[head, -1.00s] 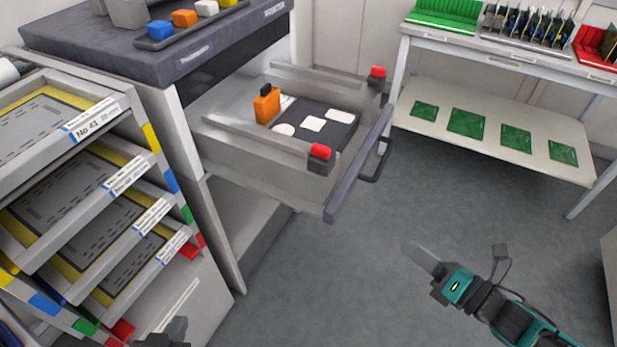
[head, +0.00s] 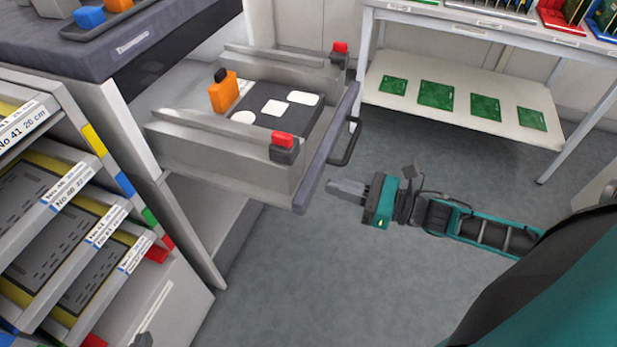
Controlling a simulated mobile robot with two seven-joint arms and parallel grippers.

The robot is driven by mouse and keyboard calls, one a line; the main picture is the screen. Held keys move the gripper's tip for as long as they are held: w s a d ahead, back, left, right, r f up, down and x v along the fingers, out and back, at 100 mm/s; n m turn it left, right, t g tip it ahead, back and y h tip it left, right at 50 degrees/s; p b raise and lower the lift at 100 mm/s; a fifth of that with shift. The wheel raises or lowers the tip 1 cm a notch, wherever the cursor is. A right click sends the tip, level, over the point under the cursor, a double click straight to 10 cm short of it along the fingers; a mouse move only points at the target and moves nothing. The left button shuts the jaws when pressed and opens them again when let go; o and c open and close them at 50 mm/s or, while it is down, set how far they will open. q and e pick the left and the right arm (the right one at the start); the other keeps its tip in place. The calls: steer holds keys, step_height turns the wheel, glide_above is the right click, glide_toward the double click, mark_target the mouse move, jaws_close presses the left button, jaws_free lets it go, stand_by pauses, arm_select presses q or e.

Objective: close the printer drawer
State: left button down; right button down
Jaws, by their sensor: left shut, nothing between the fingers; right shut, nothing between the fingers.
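The printer drawer (head: 226,160) is pulled out of the grey printer cabinet (head: 130,128). It has a dark front panel (head: 318,165) with a black bar handle (head: 349,142) on its outer side. Red-topped blocks (head: 283,139) sit at both front corners. Inside are an orange bottle with a black cap (head: 222,94) and a dark plate with white pieces (head: 274,108). My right gripper (head: 332,187) is shut and empty, in front of the drawer's near front corner and below the handle; contact cannot be told.
A rack of labelled trays (head: 45,215) stands close at the left. A table with a lower shelf (head: 460,103) holding green boards stands at the back right. The grey floor (head: 300,285) before the drawer is clear.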

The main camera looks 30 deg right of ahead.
mark_target(294, 175)
steer(key=x, duration=0.6)
steer(key=shift+w+a, duration=0.15)
steer(key=shift+w, duration=0.05)
arm_select(q)
steer(key=shift+w, duration=0.1)
